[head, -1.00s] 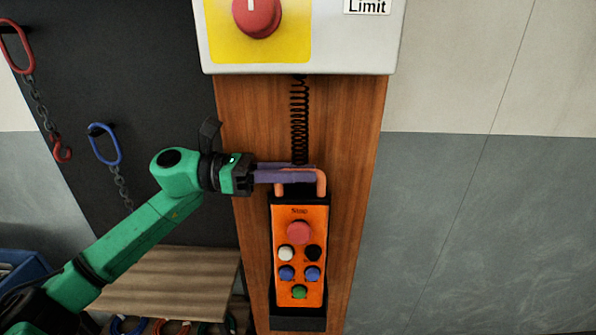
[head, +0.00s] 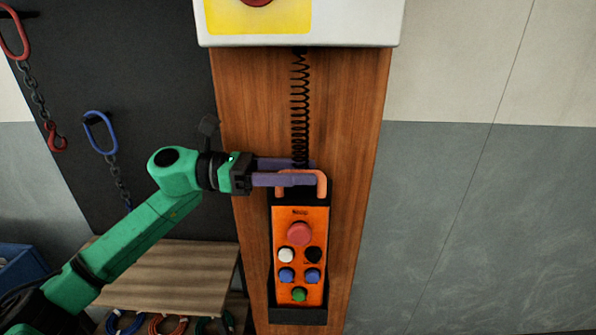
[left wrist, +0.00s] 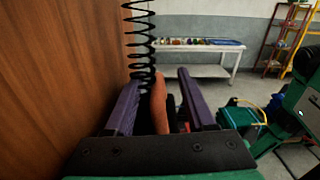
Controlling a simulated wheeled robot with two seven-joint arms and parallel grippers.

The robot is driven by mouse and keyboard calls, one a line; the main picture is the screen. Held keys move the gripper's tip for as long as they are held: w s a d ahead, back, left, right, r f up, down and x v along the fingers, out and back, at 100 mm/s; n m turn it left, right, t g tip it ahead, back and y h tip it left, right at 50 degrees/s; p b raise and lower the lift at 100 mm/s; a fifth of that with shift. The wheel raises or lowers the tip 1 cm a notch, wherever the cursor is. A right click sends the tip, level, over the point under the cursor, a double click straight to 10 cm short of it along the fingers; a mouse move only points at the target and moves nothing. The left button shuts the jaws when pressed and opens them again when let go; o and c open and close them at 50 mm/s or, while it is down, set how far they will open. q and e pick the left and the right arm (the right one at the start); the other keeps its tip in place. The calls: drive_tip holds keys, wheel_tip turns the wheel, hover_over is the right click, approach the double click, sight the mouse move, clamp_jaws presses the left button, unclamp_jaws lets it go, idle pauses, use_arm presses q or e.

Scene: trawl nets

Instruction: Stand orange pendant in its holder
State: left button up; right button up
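The orange pendant (head: 300,218) stands upright in the black holder (head: 298,317) on the wooden post, its buttons facing me. Its orange handle (head: 322,186) is at the top, and the black coiled cord (head: 299,105) runs up from it. My left gripper (head: 312,172) reaches in from the left at the handle, its purple fingers spread apart. In the left wrist view the handle (left wrist: 160,103) lies between the fingers (left wrist: 160,95), with gaps on both sides. The pendant's lower body is hidden there. My right gripper is not in view.
The wooden post (head: 350,120) carries a control box (head: 350,25) above. Chains with a red ring (head: 14,35) and a blue ring (head: 101,135) hang at left. A wooden shelf (head: 165,270) stands below my left arm. The wall at right is clear.

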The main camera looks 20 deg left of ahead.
use_arm(q)
drive_tip(key=shift+f, duration=0.15)
drive_tip(key=shift+a+f+b, duration=0.15)
drive_tip(key=shift+a+b, duration=0.25)
drive_tip(key=b+v, duration=0.5)
drive_tip(key=v, duration=0.8)
drive_tip(key=shift+s+a+r+b, duration=0.2)
drive_tip(key=shift+a+r+b, duration=0.1)
drive_tip(key=shift+a, duration=0.05)
